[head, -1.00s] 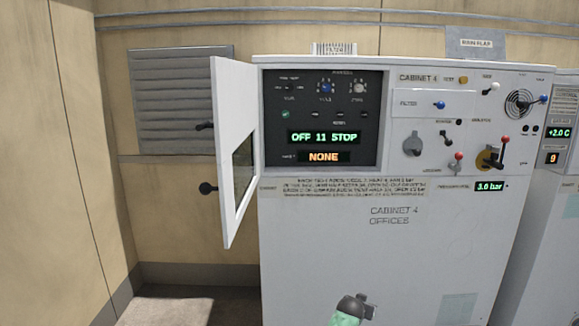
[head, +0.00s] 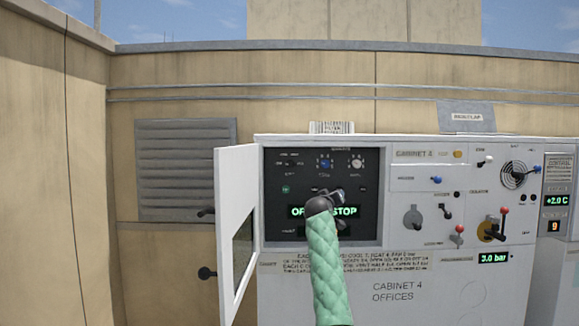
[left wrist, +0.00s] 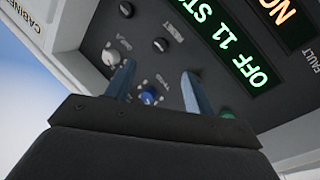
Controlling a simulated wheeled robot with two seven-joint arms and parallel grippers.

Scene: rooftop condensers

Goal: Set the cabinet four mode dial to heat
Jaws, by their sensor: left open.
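The open panel of cabinet four holds a blue dial (head: 325,162) and a grey-white dial (head: 357,162). Their labels are too small to read surely, so I cannot tell which is the mode dial. The display (head: 345,211) is partly covered by my left gripper (head: 334,193) and read OFF 11 STOP earlier. In the left wrist view my left gripper (left wrist: 158,68) is open and empty. The blue dial (left wrist: 150,96) shows between its fingers, apparently apart from them; the grey-white dial (left wrist: 110,57) is beyond the left finger. My right gripper is not in view.
The white cabinet door (head: 236,230) stands open left of the panel. Black buttons (left wrist: 160,45) and a green button (left wrist: 226,114) sit close to the dials.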

